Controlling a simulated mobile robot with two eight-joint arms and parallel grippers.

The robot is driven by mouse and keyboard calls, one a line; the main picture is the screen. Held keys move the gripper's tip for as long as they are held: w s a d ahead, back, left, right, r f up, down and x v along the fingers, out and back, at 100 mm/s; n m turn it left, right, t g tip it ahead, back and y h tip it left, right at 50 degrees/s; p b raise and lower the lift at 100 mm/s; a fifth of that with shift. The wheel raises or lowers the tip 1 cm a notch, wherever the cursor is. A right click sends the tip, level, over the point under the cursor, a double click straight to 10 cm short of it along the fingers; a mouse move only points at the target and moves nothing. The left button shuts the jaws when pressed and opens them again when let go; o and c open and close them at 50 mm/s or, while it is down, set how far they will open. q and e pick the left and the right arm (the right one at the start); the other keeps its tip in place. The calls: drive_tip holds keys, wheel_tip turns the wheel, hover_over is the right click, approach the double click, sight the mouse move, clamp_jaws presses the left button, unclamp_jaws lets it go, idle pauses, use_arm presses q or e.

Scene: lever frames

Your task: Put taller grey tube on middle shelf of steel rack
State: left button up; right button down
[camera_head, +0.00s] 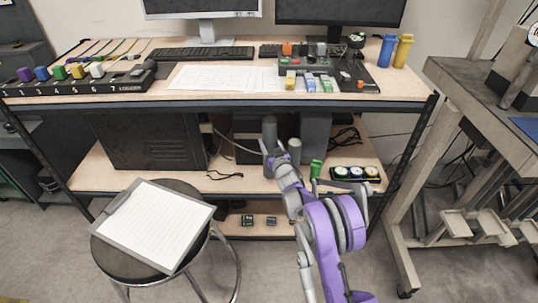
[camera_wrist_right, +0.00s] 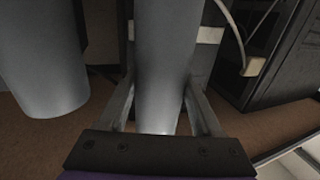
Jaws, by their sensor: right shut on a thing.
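The taller grey tube (camera_head: 270,130) stands upright above the wooden lower shelf of the desk, in front of the dark computer cases. My right gripper (camera_head: 273,152) is shut on it; in the right wrist view the tube (camera_wrist_right: 163,60) sits between the two fingers. I cannot tell whether its base touches the shelf. A second, shorter grey tube (camera_head: 294,152) stands just to its right, apart from the gripper; it shows at left in the right wrist view (camera_wrist_right: 42,60). I cannot tell surely which piece is the steel rack. My left gripper is out of view.
Dark computer cases (camera_head: 150,140) stand behind and left. A green cylinder (camera_head: 316,169) and a black tray of round pieces (camera_head: 355,174) are to the right. The desktop (camera_head: 225,97) overhangs the shelf. A stool (camera_head: 125,255) with a clipboard (camera_head: 155,224) stands front left.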

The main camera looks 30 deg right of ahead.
sight(270, 150)
drive_tip(key=shift+f+b, duration=0.5)
drive_tip(key=shift+f, duration=1.5)
drive_tip(key=shift+f, duration=0.15)
drive_tip(key=shift+c, duration=0.3)
unclamp_jaws()
